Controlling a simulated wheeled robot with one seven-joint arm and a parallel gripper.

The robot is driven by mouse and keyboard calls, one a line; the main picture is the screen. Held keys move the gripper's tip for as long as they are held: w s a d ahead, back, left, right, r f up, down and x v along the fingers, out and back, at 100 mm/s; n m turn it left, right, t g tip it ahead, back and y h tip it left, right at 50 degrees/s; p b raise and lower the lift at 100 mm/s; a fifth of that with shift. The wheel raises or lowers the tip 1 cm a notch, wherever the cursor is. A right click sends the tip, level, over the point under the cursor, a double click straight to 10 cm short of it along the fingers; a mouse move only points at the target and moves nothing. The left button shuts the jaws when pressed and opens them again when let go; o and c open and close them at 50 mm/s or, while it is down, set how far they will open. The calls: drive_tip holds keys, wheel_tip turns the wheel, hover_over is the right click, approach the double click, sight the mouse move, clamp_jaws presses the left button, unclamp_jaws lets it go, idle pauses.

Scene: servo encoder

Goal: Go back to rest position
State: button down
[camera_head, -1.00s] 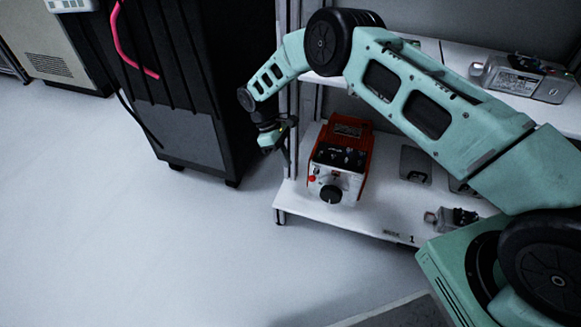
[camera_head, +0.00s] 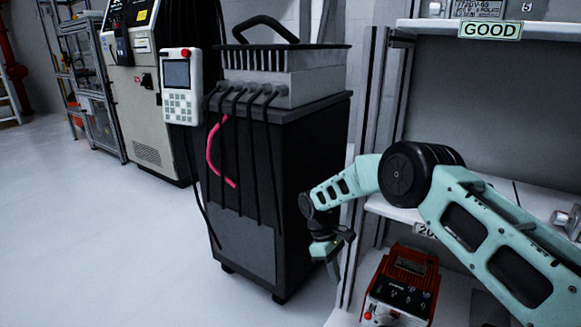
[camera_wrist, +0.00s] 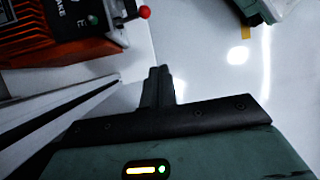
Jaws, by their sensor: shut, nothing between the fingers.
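My gripper (camera_head: 333,262) hangs at the end of my bent green arm, in front of the shelf's left post in the head view. In the wrist view my gripper (camera_wrist: 159,75) shows its dark fingers together, with nothing between them. The orange and white device (camera_head: 402,283) sits on the lower shelf to the right of my gripper, apart from it. Part of this device also shows at the upper left of the wrist view (camera_wrist: 60,50).
A black cabinet (camera_head: 250,200) with hanging cables stands left of my gripper. A shelf with a "GOOD" label (camera_head: 490,30) is at the upper right. A beige machine (camera_head: 146,110) with a white control pendant (camera_head: 181,88) stands further left. The floor (camera_head: 90,230) at left is clear.

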drive_tip(key=s+a+r+m+t+y, duration=0.1)
drive_tip(key=s+a+r, duration=0.3)
drive_tip(key=s+r, duration=0.55)
drive_tip(key=s+a+r+t+y, duration=0.1)
drive_tip(key=s+a+r, duration=0.3)
drive_tip(key=s+r, duration=0.55)
drive_tip(key=s+d+r+m+t, duration=0.1)
drive_tip(key=s+d+r, duration=0.1)
drive_tip(key=s, duration=0.4)
drive_tip(key=s+d+r+m+t+y, duration=0.1)
drive_tip(key=s+d+r, duration=0.15)
drive_tip(key=s, duration=0.25)
drive_tip(key=s+d+r+t, duration=0.1)
drive_tip(key=s+d+r, duration=0.15)
drive_tip(key=s, duration=0.35)
wheel_tip(320, 180, up, 33)
drive_tip(key=p, duration=3.3)
drive_tip(key=shift+m, duration=0.3)
